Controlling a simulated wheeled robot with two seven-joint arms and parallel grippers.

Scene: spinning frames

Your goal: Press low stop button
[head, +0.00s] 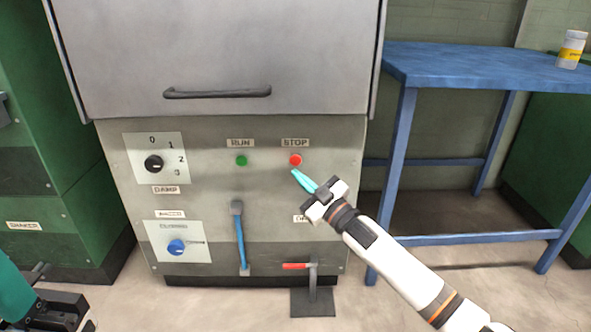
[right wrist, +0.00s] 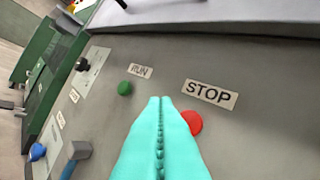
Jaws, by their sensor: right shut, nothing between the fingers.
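The red stop button (head: 295,160) sits on the grey machine panel (head: 215,195), right under a STOP label (head: 295,143). My right gripper (head: 296,173) is shut and empty, its teal fingertips just below the button in the head view. In the right wrist view the shut fingers (right wrist: 160,100) point at the panel, and the red button (right wrist: 192,122) shows just right of the tips, partly hidden by a finger. I cannot tell whether the fingers touch the panel. At the lower left of the head view, part of my left arm shows; its fingertips are not visible.
A green RUN button (head: 241,160) is left of the stop button. A black dial (head: 154,163), a blue knob (head: 176,247), a blue lever (head: 240,238) and a red-handled lever (head: 296,266) are also on the front. A blue table (head: 470,66) stands at right.

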